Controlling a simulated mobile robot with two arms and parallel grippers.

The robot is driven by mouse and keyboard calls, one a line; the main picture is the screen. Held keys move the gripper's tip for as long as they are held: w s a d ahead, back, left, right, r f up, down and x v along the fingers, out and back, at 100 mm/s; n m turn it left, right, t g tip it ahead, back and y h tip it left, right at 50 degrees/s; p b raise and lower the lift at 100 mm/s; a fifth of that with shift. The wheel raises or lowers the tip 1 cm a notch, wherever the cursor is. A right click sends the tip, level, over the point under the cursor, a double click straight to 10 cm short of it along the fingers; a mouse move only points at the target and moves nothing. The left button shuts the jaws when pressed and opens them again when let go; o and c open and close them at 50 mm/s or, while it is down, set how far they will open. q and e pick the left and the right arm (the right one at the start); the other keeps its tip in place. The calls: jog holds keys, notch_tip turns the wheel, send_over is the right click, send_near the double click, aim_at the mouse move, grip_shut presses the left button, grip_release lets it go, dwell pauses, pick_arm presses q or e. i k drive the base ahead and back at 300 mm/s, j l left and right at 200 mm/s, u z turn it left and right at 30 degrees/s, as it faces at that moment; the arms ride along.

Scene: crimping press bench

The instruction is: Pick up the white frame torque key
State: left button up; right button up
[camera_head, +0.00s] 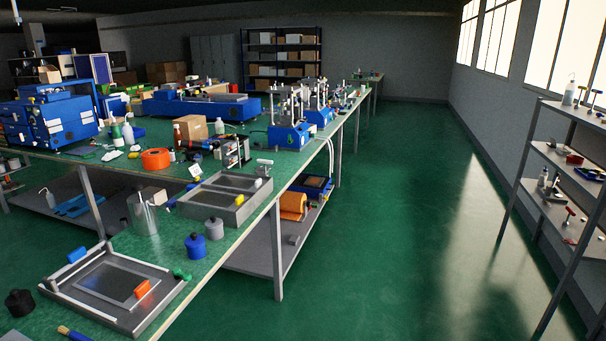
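I cannot single out the white frame torque key with certainty. A small white piece (257,184) and a yellow piece (239,200) sit at the right side of a grey two-window frame (222,222) on the green bench. A nearer frame (158,316) with pale edge strips carries a blue piece (76,255), an orange piece (142,289) and a green knob (181,274). Small T-handled tools stand on the right shelf rack, one with a red handle (569,211); their details are too small to tell. Neither of my grippers shows.
The long green bench (225,252) runs from front left to the back. A clear cylinder (144,216), blue jar (195,246) and grey jar (214,229) stand near the frames. Blue presses (288,136) stand farther back. Green floor (400,240) is free between bench and rack (572,176).

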aim_at(264, 161)
jog(key=i+u, duration=0.1)
jog(key=i, duration=0.6)
jog(key=i+l+u, duration=0.1)
jog(key=i, duration=0.6)
jog(key=i+l, duration=0.2)
jog(key=i, duration=0.45)
jog(key=i+l+u, duration=0.15)
jog(key=i+u, duration=0.25)
jog(key=i, duration=0.15)
jog(key=i+l+u, duration=0.4)
jog(key=i+j, duration=0.05)
jog(key=i, duration=0.05)
